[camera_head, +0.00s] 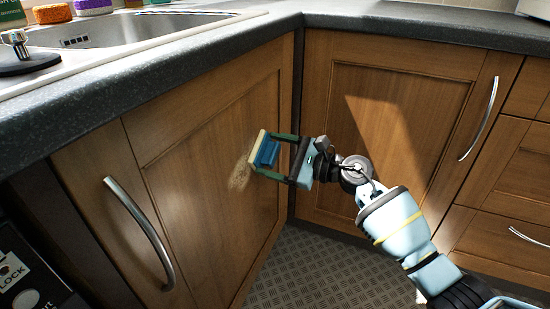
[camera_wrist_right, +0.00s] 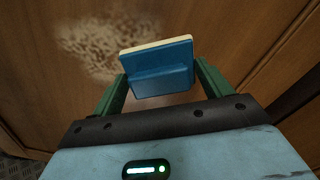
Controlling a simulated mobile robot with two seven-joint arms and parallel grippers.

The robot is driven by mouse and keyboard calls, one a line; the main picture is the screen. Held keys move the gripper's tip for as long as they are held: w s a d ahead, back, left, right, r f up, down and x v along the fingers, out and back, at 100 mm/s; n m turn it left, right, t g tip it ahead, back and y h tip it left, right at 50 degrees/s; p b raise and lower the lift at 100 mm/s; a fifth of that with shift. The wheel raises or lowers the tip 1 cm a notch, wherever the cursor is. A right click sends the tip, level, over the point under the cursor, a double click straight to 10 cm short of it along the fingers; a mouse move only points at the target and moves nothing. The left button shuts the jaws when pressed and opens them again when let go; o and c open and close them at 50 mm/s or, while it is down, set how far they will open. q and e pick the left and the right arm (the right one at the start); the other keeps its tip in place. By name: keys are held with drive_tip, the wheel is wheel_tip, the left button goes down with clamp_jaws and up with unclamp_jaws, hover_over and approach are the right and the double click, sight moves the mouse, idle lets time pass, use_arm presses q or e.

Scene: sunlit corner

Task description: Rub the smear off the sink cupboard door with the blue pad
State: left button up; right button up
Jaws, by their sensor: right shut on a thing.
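The sink cupboard door (camera_head: 205,225) is the wooden door on the left, below the sink. A pale, speckled smear (camera_head: 239,176) marks it near its right side. The smear also shows at upper left in the right wrist view (camera_wrist_right: 88,50). My right gripper (camera_head: 272,156) is shut on the blue pad (camera_head: 267,150), with a green finger on either side. The pad (camera_wrist_right: 160,80) has a cream layer on its far face, turned toward the door. It is just right of the visible smear; I cannot tell whether it touches the door. My left gripper is out of view.
The dark worktop (camera_head: 170,75) overhangs the door and carries the sink (camera_head: 120,30). A long bar handle (camera_head: 140,232) stands out on the door's left. Another cupboard door (camera_head: 385,125) meets the corner at right. The patterned floor (camera_head: 320,275) below is clear.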

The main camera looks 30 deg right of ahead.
sight(258, 162)
drive_tip(key=shift+r, duration=0.1)
drive_tip(key=shift+s+a+p, duration=0.7)
drive_tip(key=shift+s+a, duration=0.15)
drive_tip(key=shift+a, duration=0.2)
drive_tip(key=shift+s+a, duration=0.3)
drive_tip(key=shift+a, duration=0.1)
drive_tip(key=shift+s+a+p, duration=0.7)
drive_tip(key=shift+a+p, duration=0.1)
drive_tip(key=shift+a, duration=0.15)
drive_tip(key=shift+s+a, duration=0.25)
drive_tip(key=shift+a, duration=0.1)
drive_tip(key=shift+s+a+p, duration=0.85)
drive_tip(key=shift+a, duration=0.2)
drive_tip(key=shift+s+a, duration=0.25)
drive_tip(key=shift+a, duration=0.1)
drive_tip(key=shift+a, duration=0.1)
